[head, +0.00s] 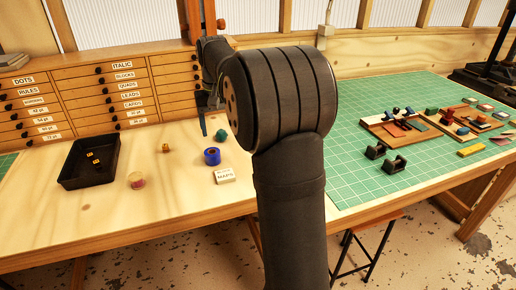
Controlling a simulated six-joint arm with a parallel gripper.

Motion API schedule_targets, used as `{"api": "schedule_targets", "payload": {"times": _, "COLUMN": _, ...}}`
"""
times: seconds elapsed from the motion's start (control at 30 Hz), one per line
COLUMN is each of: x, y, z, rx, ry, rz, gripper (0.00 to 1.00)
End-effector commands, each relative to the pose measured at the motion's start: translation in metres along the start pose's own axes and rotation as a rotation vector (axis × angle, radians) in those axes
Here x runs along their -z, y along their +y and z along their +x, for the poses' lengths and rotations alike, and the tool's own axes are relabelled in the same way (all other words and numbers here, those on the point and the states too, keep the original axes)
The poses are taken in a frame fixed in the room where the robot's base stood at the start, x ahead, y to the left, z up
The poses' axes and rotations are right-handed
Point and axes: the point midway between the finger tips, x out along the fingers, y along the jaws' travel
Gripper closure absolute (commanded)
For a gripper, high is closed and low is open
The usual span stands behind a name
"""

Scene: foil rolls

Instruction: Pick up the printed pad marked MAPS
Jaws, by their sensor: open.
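The printed pad marked MAPS (225,176) is a small pale block lying on the wooden table, near the front edge and just left of my arm. Its label faces the camera. My gripper (204,118) is above the table, behind and to the left of the pad, and apart from it. Its fingers point down and are partly hidden by my dark arm. It is open, and I see nothing between the fingers.
A blue roll (212,156) and a teal item (221,135) stand behind the pad. A pinkish round item (136,181), a small orange cube (166,148) and a black tray (72,181) lie to the left. Labelled drawers (127,75) stand behind. A green mat (360,181) is at right.

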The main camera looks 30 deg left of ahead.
Motion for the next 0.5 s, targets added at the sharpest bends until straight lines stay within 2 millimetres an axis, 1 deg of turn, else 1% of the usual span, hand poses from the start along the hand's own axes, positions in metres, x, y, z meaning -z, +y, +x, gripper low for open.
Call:
{"api": "schedule_targets", "payload": {"times": 0.13, "x": 0.0002, "y": -0.0002, "z": 0.0001, "rx": 0.000, "ry": 0.000, "rz": 0.035, "gripper": 0.29}}
{"api": "schedule_targets", "payload": {"times": 0.23, "x": 0.0008, "y": -0.0006, "z": 0.0002, "rx": 0.000, "ry": 0.000, "rz": 0.140, "gripper": 0.29}}
{"api": "schedule_targets", "payload": {"times": 0.37, "x": 0.0021, "y": -0.0015, "z": 0.0003, "rx": 0.000, "ry": 0.000, "rz": 0.374, "gripper": 0.29}}
{"api": "schedule_targets", "payload": {"times": 0.5, "x": 0.0036, "y": -0.0027, "z": 0.0005, "rx": 0.000, "ry": 0.000, "rz": 0.662, "gripper": 0.29}}
